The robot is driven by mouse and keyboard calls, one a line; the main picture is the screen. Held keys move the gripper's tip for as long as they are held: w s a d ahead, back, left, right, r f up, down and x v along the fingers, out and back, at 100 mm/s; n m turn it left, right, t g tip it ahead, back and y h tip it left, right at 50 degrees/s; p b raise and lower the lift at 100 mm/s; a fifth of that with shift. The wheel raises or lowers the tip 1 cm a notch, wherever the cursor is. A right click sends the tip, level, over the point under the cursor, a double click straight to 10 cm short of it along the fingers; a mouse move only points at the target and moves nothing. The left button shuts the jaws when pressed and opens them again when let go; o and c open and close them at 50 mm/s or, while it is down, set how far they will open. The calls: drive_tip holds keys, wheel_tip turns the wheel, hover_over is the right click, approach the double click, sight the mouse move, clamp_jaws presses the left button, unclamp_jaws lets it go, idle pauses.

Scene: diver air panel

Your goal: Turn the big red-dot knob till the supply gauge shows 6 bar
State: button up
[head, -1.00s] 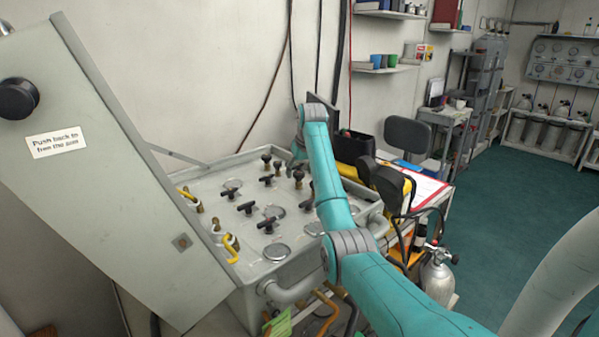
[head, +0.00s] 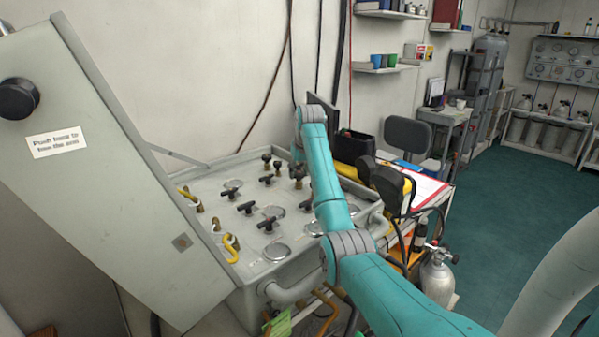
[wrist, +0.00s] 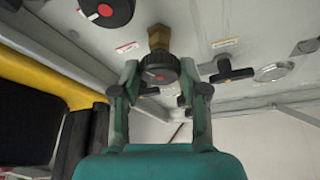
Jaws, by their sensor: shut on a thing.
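In the wrist view, my gripper (wrist: 160,77) has its two fingers on either side of a round black knob (wrist: 158,66) with a small red dot on its face and a brass stem behind it. The gripper is shut on this knob. A second black knob with a larger red mark (wrist: 106,10) is cut off by the top edge at the upper left. In the head view my arm hides the gripper and part of the panel (head: 200,205). A round dial (head: 277,251) lies on the panel, but no gauge reading is legible.
In the wrist view, a black T-handle (wrist: 231,72) and a round dial (wrist: 272,71) are close to the right. A yellow part (wrist: 45,80) is at the left. In the head view, the raised lid (head: 110,190) stands left of the panel and a gas cylinder (head: 437,275) stands at the right.

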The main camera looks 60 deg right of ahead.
drive_tip(key=m, duration=0.1)
drive_tip(key=m+g+h, duration=0.1)
drive_tip(key=m, duration=0.1)
drive_tip(key=shift+w+a+m, duration=0.15)
drive_tip(key=shift+m, duration=0.15)
drive_tip(key=m+g, duration=0.1)
drive_tip(key=m, duration=0.2)
drive_tip(key=shift+w+m+h, duration=0.1)
drive_tip(key=shift+m+h, duration=0.2)
drive_tip(key=shift+m, duration=0.1)
drive_tip(key=m+g, duration=0.2)
drive_tip(key=m, duration=0.3)
drive_tip(key=shift+w+m, duration=0.15)
drive_tip(key=shift+m, duration=0.25)
drive_tip(key=shift+m+g, duration=0.3)
drive_tip(key=o, duration=1.1)
drive_tip(key=shift+o, duration=0.2)
drive_tip(key=shift+r, duration=0.1)
drive_tip(key=v, duration=1.1)
drive_tip(key=shift+a+r, duration=0.25)
drive_tip(key=shift+r, duration=0.1)
drive_tip(key=shift+w, duration=0.1)
